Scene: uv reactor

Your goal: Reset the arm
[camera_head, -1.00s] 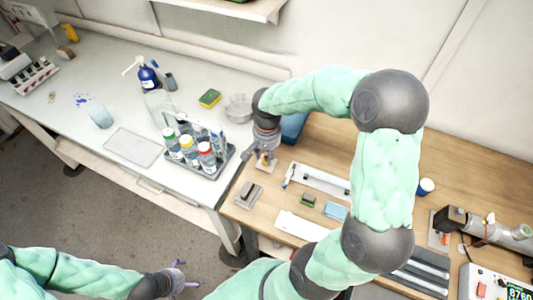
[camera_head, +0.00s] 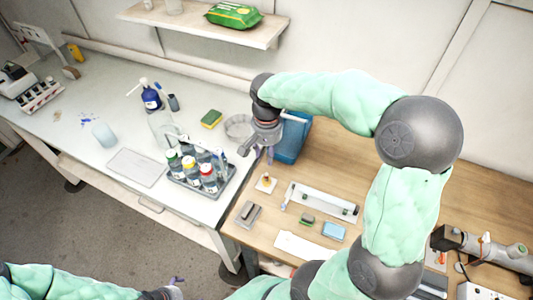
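My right arm, in a green sleeve with grey joints, reaches across the wooden bench from the right. My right gripper (camera_head: 262,150) points down above the back left part of the bench, beside a blue box (camera_head: 292,137). Its fingers are small and partly hidden, so its opening is unclear. A small pale square plate with an orange-tipped piece (camera_head: 265,183) lies on the bench below it, apart from the gripper. My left gripper (camera_head: 178,290) is at the bottom edge, over the floor, mostly cut off; one purple finger shows.
A rack of capped bottles (camera_head: 203,187) stands on the white table (camera_head: 75,130) left of my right gripper. A long white tray (camera_head: 322,202), a blue block (camera_head: 334,231) and a grey block (camera_head: 248,213) lie on the wooden bench (camera_head: 370,160). A shelf (camera_head: 200,27) hangs above.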

